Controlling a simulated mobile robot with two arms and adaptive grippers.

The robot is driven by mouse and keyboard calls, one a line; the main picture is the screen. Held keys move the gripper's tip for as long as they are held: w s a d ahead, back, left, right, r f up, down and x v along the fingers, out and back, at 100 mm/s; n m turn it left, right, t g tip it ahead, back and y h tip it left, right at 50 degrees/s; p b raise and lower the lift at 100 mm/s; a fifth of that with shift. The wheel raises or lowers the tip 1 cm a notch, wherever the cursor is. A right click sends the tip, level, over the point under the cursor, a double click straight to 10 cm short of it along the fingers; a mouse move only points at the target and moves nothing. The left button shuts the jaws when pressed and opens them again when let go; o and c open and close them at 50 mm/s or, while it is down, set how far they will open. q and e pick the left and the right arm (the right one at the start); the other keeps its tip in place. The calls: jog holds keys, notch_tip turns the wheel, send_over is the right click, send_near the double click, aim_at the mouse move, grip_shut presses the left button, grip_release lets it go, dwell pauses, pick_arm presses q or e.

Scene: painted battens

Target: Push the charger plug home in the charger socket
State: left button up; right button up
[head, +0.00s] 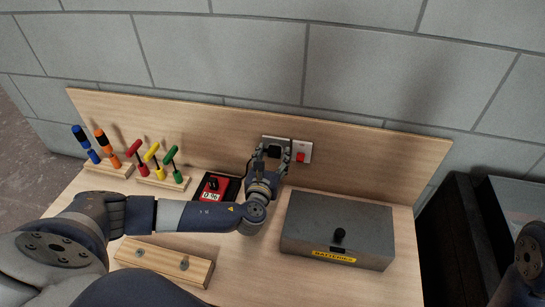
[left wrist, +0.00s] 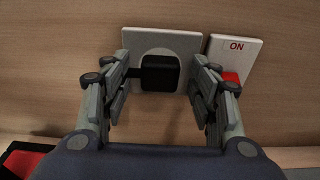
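The charger plug is a black block (left wrist: 160,73) at the pale socket plate (left wrist: 130,40) on the wooden back panel. In the left wrist view it sits over the plate's round recess; how deep it is seated cannot be told. My left gripper (head: 272,150) is at the socket, facing the panel. In the left wrist view its fingers (left wrist: 160,80) are open on either side of the plug, with a gap on each side. In the head view the gripper mostly hides the plug. My right gripper is out of view; only part of that arm shows at the right edge.
A switch plate (left wrist: 236,50) marked ON with a red rocker (head: 300,157) is right of the socket. A grey batteries box (head: 338,225) stands at right. A red-and-black charger (head: 211,186) reading 0 %, tool racks (head: 162,183) and a wooden block (head: 165,262) are left.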

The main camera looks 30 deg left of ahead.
pick_arm(q)
jog(key=v, duration=1.2)
jog(key=shift+d, duration=0.1)
dwell(0.4)
